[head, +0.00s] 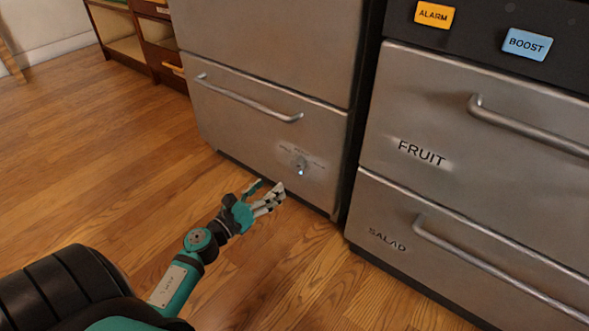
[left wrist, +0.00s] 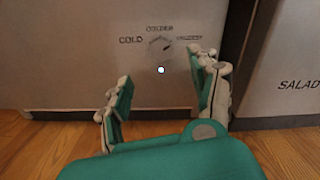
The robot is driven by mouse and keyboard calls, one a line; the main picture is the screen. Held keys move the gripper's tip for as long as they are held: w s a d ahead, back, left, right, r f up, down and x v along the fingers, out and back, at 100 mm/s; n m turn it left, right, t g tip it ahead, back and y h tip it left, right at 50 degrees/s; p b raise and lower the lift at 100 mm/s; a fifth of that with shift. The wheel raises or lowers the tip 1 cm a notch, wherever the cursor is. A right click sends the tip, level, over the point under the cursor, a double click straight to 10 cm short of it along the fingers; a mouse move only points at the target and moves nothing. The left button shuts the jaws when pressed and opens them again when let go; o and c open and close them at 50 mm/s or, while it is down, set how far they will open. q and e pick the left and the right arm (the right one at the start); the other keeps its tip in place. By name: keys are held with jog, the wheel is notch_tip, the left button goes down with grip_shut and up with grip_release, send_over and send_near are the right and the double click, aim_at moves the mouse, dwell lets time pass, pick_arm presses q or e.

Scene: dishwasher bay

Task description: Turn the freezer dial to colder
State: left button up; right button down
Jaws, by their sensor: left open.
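The freezer dial (head: 299,162) is a small grey knob low on the left steel drawer front, with small lettering around it. In the left wrist view the dial (left wrist: 167,46) has COLD at its left, a blurred word above that looks like COLDER, and a blurred word at its right. I cannot tell its exact setting. A small bright spot shows just below it. My left gripper (head: 268,192) is open and empty, in front of and below the dial. In the left wrist view its fingers (left wrist: 163,78) are spread below the dial, apart from it. My right gripper is not in view.
The dial's drawer has a bar handle (head: 248,98) above it. At right are FRUIT (head: 421,152) and SALAD (head: 386,238) drawers with protruding handles, under ALARM (head: 434,13) and BOOST (head: 527,44) labels. Wooden shelving (head: 150,40) stands at the back left. The wooden floor is clear.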

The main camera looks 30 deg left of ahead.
aim_at(296, 165)
pick_arm(q)
jog(key=w, duration=0.4)
jog(key=w+b, duration=0.1)
jog(key=w, duration=0.2)
jog(key=w+d, duration=0.1)
jog(key=w, duration=0.3)
jog(key=shift+w+b, duration=0.35)
jog(key=shift+b, duration=0.05)
jog(key=shift+c, duration=0.3)
jog(key=c, duration=1.1)
